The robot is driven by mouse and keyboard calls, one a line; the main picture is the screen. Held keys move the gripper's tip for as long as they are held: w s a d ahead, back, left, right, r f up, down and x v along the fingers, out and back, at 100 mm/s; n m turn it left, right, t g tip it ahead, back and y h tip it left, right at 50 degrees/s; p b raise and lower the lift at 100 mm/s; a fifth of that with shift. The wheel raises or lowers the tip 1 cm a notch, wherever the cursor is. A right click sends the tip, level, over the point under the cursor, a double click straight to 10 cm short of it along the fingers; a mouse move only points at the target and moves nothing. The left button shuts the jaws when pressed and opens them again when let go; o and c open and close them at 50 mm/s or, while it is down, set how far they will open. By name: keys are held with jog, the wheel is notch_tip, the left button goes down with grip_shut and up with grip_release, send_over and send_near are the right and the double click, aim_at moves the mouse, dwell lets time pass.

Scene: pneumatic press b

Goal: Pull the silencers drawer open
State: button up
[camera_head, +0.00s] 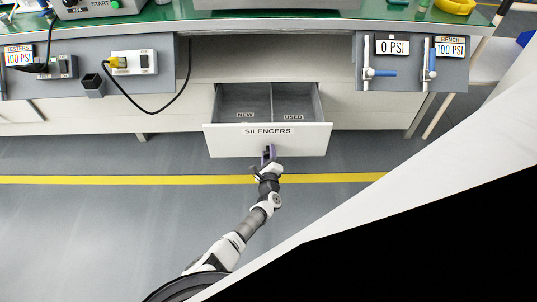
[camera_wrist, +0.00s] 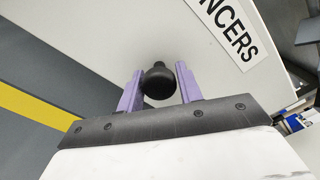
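The silencers drawer (camera_head: 267,139) is a white-fronted drawer under the bench, labelled SILENCERS. It stands well out from the bench, with its grey inside showing. The inside has two compartments, marked NEW (camera_head: 245,115) and USED (camera_head: 293,117). In the wrist view the drawer front (camera_wrist: 235,75) shows part of the label. My gripper (camera_head: 268,153) is at the middle of the front, below the label. The contact faces are partly hidden.
A black cable (camera_head: 150,110) hangs left of the drawer. A white surface (camera_head: 400,175) blocks the lower right view. The grey floor in front of the drawer is clear, with a yellow line (camera_head: 100,180).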

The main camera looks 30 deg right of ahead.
jog(key=o, duration=0.3)
notch_tip(320, 180, up, 20)
jog(key=p, duration=1.7)
